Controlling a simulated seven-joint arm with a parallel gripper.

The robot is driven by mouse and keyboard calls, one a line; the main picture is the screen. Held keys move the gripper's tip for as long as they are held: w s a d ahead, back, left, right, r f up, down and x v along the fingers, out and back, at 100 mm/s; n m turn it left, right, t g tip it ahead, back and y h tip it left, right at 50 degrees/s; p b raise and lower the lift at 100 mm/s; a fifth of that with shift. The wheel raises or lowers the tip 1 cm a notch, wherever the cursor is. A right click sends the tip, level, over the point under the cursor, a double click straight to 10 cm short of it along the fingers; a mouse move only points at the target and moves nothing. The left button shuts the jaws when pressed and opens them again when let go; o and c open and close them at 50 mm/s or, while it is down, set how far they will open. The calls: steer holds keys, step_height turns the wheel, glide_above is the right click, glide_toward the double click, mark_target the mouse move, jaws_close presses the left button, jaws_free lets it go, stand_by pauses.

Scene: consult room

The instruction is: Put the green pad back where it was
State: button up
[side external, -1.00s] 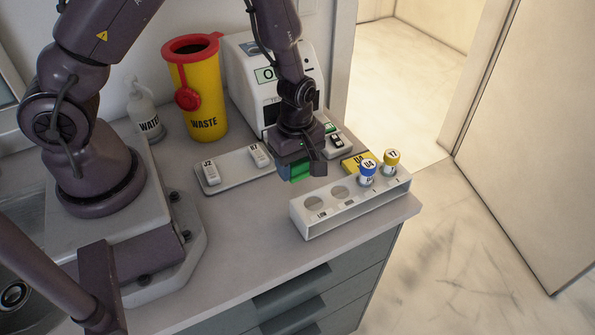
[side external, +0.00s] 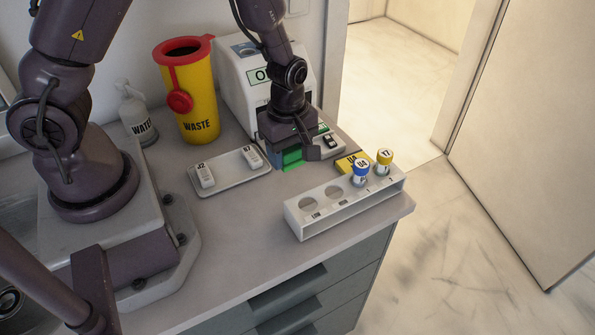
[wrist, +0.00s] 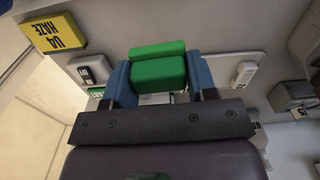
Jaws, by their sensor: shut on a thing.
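The green pad (wrist: 158,70) is a bright green block held between the two blue fingers of my gripper (wrist: 158,78) in the wrist view. In the side external view, my gripper (side external: 291,152) is shut on the green pad (side external: 292,160), between the tray and the yellow block, in front of the white machine. I cannot tell whether the pad touches the counter. The gripper hides part of the machine's base.
A white tray (side external: 226,178) with items J2 (side external: 204,175) and K7 (side external: 252,157) lies left. A rack (side external: 340,213) with blue-capped (side external: 361,173) and yellow-capped (side external: 383,163) tubes stands in front. The yellow block (side external: 347,163), white machine (side external: 252,90) and waste bin (side external: 190,100) are close.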

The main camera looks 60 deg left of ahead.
glide_above(262, 194)
steer(key=w, duration=0.1)
steer(key=f, duration=0.1)
steer(key=s+f, duration=0.1)
steer(key=shift+s+f+m, duration=0.15)
steer(key=shift+f+m, duration=0.15)
steer(key=shift+f, duration=2.65)
steer(key=shift+f, duration=0.1)
steer(key=o, duration=1)
steer(key=shift+c, duration=0.2)
